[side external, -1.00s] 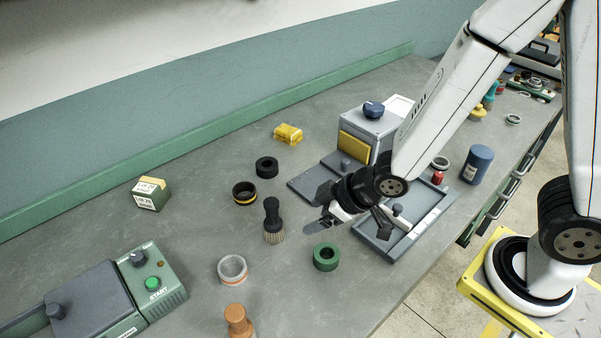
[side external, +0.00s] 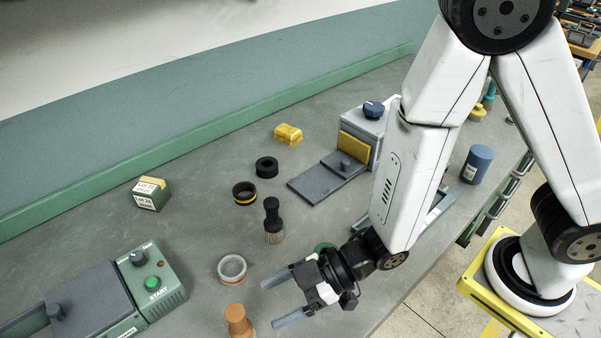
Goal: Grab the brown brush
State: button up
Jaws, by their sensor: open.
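A brown, knob-topped object (side external: 238,321), which looks like a brush handle, stands at the bottom edge of the side external view. Its lower part is cut off by the frame, so I cannot see bristles. A second brush (side external: 273,219) with a black handle and tan bristles stands upright farther back. My gripper (side external: 270,304) is open and empty, its two fingers pointing left towards the brown object. The fingertips are apart from it, just to its right in the picture.
A white ring with an orange band (side external: 232,269) stands close to the brown object. A green ring (side external: 324,247) is mostly hidden behind my arm. The START control box (side external: 154,280) is at left. Black rings (side external: 266,167) lie farther back.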

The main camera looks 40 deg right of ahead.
aim_at(237, 319)
jog(key=shift+x, duration=1.25)
jog(key=shift+x, duration=2.6)
jog(key=shift+r, duration=0.1)
jog(key=shift+c, duration=0.2)
grip_shut()
